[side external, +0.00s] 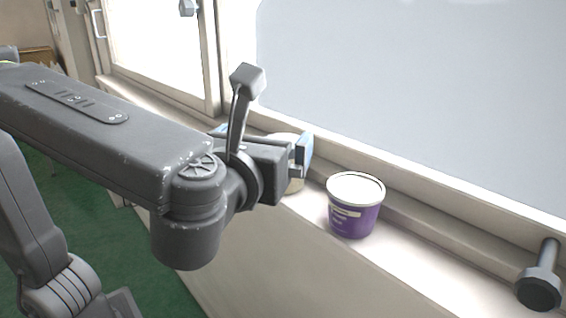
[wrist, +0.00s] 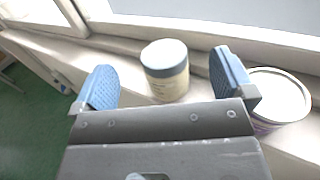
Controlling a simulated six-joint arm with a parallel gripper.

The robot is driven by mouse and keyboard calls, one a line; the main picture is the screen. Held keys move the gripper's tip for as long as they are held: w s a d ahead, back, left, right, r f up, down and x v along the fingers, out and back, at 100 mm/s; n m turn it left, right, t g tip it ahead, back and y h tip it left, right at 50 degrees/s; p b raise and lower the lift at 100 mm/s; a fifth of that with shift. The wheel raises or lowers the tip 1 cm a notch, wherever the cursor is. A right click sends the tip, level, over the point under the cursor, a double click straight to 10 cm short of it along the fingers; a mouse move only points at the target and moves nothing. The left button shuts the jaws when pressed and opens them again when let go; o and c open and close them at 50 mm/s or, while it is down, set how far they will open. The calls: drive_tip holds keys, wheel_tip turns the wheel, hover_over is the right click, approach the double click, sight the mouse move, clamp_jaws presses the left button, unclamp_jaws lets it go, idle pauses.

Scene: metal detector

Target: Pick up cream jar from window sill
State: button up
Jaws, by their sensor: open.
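The cream jar (wrist: 166,78) is a pale cylinder with a dark band under its white lid. It stands upright on the window sill (side external: 414,262). In the side view the jar (side external: 296,186) is mostly hidden behind my gripper (side external: 264,140). In the wrist view my gripper (wrist: 163,64) is open, with its two blue-padded fingers apart. The jar appears in the space between and ahead of them, nearer the right finger. Gaps show on both sides, and I see no contact.
A purple tub (side external: 352,212) with a white lid stands on the sill to the right of the jar; it also shows beside the right finger in the wrist view (wrist: 280,98). A dark knobbed object (side external: 540,285) is farther right. The window frame (side external: 420,180) rises behind.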

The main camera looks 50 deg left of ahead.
sight(296, 185)
wheel_tip(296, 185, down, 5)
drive_tip(key=x, duration=0.7)
drive_tip(key=shift+w+a+f, duration=0.2)
drive_tip(key=shift+w, duration=0.05)
drive_tip(key=shift+c, duration=0.4)
drive_tip(key=c, duration=1)
drive_tip(key=shift+r, duration=0.1)
